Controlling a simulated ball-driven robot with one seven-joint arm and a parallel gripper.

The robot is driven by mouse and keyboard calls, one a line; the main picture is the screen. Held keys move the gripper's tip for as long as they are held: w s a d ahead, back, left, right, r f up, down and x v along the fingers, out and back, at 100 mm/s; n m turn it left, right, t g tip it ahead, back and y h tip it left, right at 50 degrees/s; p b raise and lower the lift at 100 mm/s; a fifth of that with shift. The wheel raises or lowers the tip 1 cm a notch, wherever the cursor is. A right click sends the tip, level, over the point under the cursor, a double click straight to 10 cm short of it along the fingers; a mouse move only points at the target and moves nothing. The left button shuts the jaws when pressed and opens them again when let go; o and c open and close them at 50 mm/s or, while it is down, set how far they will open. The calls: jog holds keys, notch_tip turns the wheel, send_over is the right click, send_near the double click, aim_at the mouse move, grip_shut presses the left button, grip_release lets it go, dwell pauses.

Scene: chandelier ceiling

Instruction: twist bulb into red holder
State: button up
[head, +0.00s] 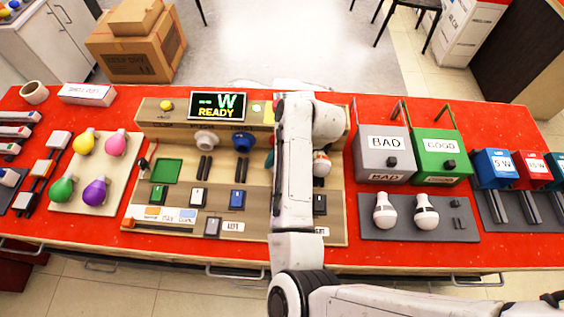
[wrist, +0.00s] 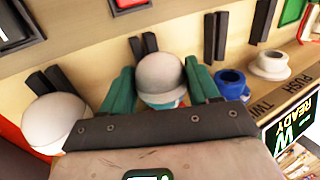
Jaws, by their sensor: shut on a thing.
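My gripper (wrist: 160,82) has its teal fingers closed on either side of a pale grey-white bulb (wrist: 160,72) in the wrist view. A small orange-red patch shows at the bulb's lower edge, so the red holder is mostly hidden behind the bulb and my gripper. I cannot tell how deep the bulb sits. In the head view my arm covers the bulb and the holder; only a bit of teal finger shows beside the arm. The bulb stands in the row with the white holder (head: 205,137) and the blue holder (head: 243,141).
Another white rounded piece (wrist: 55,122) stands close beside my gripper. A display (head: 217,106) reads "W READY". Grey BAD (head: 384,165) and green GOOD (head: 440,167) boxes stand right, with two white bulbs before them. Coloured bulbs sit on a board (head: 130,150) at left.

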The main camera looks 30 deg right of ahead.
jog(key=o, duration=1.1)
jog(key=p+v, duration=0.1)
jog(key=v, duration=0.9)
jog(key=shift+s+d+r, duration=0.15)
jog(key=shift+d+r, duration=0.1)
jog(key=shift+r, duration=0.05)
